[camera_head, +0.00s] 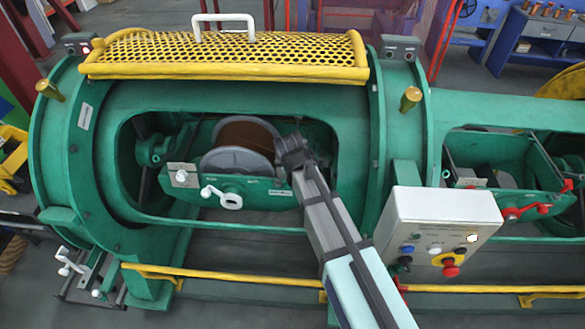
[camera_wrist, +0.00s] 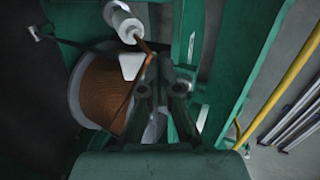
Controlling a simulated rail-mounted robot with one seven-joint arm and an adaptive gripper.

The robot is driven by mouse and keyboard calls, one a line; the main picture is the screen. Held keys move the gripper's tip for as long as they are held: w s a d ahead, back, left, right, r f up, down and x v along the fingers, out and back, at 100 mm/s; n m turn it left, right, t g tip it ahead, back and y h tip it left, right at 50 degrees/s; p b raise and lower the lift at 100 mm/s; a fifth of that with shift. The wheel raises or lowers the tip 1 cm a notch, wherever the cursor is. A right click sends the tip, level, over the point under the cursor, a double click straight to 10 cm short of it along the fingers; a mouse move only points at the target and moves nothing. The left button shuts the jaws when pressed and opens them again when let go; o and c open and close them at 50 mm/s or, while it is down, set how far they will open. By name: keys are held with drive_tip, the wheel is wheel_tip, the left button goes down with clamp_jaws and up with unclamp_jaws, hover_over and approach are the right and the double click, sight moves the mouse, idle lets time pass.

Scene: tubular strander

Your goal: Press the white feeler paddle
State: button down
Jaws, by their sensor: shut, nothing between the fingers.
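A small white plate that looks like the feeler paddle (camera_wrist: 131,66) lies over the upper edge of the copper-wound reel (camera_wrist: 105,92) in the wrist view. My gripper (camera_wrist: 158,66) is shut and empty. Its fingertips are just right of the white plate in that view; I cannot tell whether they touch it. In the head view my gripper (camera_head: 292,146) reaches into the cradle window at the right side of the reel (camera_head: 243,146). The paddle cannot be made out there, and my arm covers part of that area.
A white roller (camera_wrist: 122,22) with copper wire stands above the plate. The green tube body (camera_head: 240,87) surrounds the window, with a yellow mesh guard (camera_head: 225,55) raised above it. A control box (camera_head: 440,218) stands right of my arm. A yellow rail (camera_head: 225,284) runs along the front.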

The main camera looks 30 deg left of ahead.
drive_tip(key=b+v, duration=0.2)
drive_tip(key=v, duration=0.9)
drive_tip(key=shift+s+d+r, duration=0.2)
drive_tip(key=shift+s+d, duration=0.05)
